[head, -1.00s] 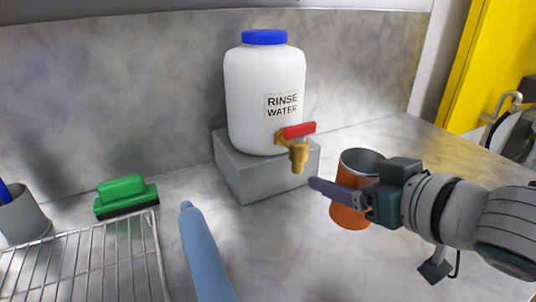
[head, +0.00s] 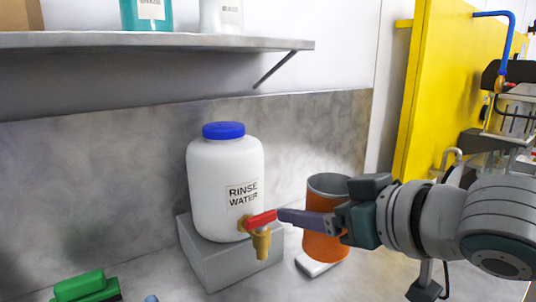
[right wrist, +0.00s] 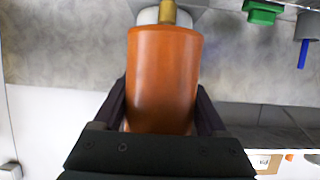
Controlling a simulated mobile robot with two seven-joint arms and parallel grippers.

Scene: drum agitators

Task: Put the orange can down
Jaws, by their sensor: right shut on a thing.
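The orange can (head: 322,247) is upright, with its grey open rim facing up. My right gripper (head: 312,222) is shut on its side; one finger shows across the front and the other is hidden. In the right wrist view the can (right wrist: 163,80) sits between both dark fingers (right wrist: 160,108). The can is to the right of the brass tap and appears raised above the grey counter (head: 300,288). A small white flat object (head: 316,267) shows below it. My left gripper is not in view.
The white rinse water jug (head: 215,185) with a red-handled tap (head: 261,220) stands on a grey block (head: 225,265), close to the right finger. A shelf (head: 150,40) hangs above. A green brush (head: 85,287) is at lower left; a yellow panel (head: 425,100) stands at right.

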